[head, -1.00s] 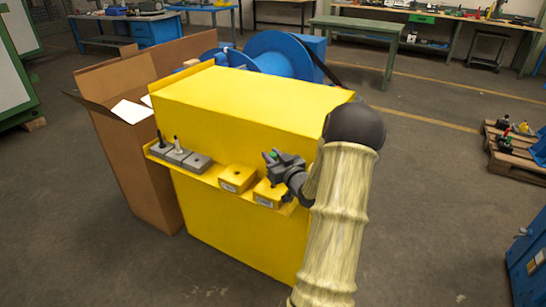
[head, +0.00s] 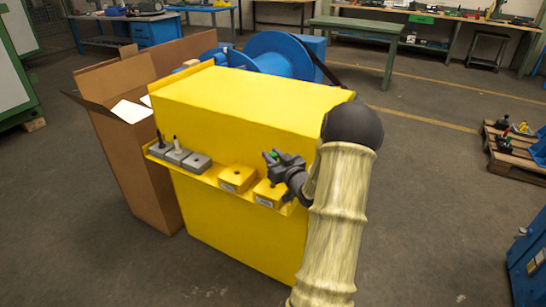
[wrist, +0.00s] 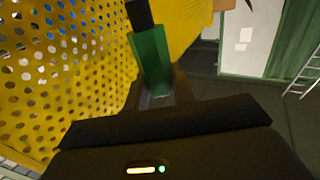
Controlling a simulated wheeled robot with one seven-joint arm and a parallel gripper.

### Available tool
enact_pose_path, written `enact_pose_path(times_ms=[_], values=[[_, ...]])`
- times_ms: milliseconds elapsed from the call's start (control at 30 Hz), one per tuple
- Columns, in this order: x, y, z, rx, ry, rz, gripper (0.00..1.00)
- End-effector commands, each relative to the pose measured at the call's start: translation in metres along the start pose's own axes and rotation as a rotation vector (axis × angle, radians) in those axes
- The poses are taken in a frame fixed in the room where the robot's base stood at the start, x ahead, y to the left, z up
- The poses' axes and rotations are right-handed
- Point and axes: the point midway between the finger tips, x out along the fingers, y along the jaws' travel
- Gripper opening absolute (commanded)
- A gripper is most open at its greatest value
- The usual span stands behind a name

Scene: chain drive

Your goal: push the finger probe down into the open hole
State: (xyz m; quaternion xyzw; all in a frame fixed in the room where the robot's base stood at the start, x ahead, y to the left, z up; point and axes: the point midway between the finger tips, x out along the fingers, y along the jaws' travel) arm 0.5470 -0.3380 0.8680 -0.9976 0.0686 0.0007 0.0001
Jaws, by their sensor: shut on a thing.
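My gripper (head: 271,158) is shut on the finger probe, a green piece with a black end (wrist: 151,62) that shows between the fingers in the wrist view. In the head view only a bit of its green shows at the fingertips. The gripper is above the shelf, over or close to the right yellow block (head: 267,196). The left yellow block (head: 236,180) has a small dark spot on top that looks like a hole. The top of the right block is partly covered by my gripper, and I cannot see a hole there. The probe's lower end is hidden.
Grey blocks (head: 197,162) stand at the shelf's left end, two with upright pins. The large yellow guard (head: 240,105) rises behind the shelf; its perforated face (wrist: 60,75) is close in the wrist view. An open cardboard box (head: 135,165) stands left. The floor in front is clear.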

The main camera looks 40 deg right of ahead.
Motion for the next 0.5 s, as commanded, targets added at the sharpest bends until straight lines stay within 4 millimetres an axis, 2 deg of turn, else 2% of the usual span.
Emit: enact_pose_path(times_ms=[500], values=[[0.0006,-0.0011,0.0066,0.000,0.001,-0.002,0.00]])
